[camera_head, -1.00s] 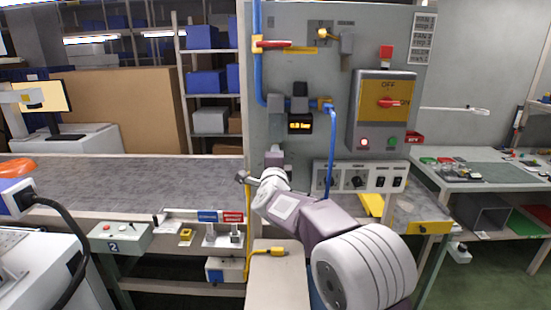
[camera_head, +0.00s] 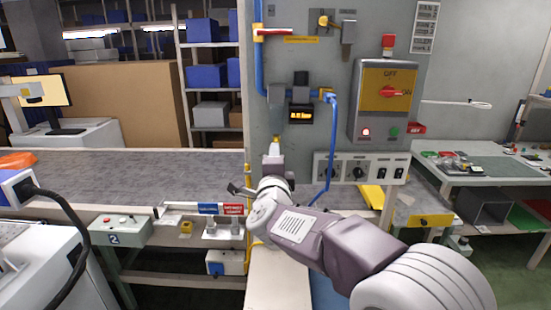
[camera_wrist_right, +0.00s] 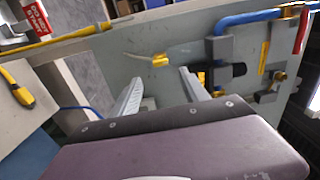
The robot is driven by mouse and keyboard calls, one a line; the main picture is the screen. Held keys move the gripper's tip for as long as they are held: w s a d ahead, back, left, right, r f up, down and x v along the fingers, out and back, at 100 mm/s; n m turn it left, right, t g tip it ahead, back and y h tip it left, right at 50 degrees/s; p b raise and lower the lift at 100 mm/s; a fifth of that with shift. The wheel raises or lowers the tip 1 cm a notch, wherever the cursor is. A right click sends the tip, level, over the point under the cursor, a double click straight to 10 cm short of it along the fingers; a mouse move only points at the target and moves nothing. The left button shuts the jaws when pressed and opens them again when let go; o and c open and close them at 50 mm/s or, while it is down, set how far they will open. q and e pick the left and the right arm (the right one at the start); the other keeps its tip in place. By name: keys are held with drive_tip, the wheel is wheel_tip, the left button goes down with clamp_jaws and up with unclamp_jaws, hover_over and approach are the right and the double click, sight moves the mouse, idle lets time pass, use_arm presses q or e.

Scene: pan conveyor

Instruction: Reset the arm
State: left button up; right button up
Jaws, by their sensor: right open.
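My right arm comes in from the lower right of the head view, in front of the grey panel. The grey panel (camera_wrist_right: 180,48) lies beyond the fingertips, with a yellow-tipped part (camera_wrist_right: 160,60) seen near the gap. My left gripper is in neither view.
The panel carries a blue hose (camera_head: 331,140), a yellow switch box (camera_head: 386,90) and a row of knobs (camera_head: 359,170). The grey conveyor (camera_head: 120,170) runs left, with a button box (camera_head: 120,232) in front. A workbench (camera_head: 490,165) stands at right.

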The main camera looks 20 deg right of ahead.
drive_tip(key=d+r+h+p, duration=0.1)
drive_tip(key=d+r+p, duration=0.1)
drive_tip(key=d+p, duration=0.15)
drive_tip(key=s+a+f+n+g+y+p, duration=0.1)
drive_tip(key=s+f+n+g+y+p, duration=0.35)
drive_tip(key=f+n, duration=0.85)
drive_tip(key=s+f+n+g+y, duration=0.1)
drive_tip(key=s+f+n+g, duration=0.3)
drive_tip(key=s, duration=0.8)
drive_tip(key=s+a+f+n+g, duration=0.1)
drive_tip(key=s+f+n+g, duration=0.2)
drive_tip(key=s+f+g, duration=0.4)
drive_tip(key=s+f+b, duration=0.1)
drive_tip(key=s+f, duration=0.4)
drive_tip(key=f, duration=0.1)
drive_tip(key=shift+s+f+n+g+y, duration=0.25)
drive_tip(key=shift+s+n+g+y, duration=0.05)
drive_tip(key=shift+n+g+y, duration=0.1)
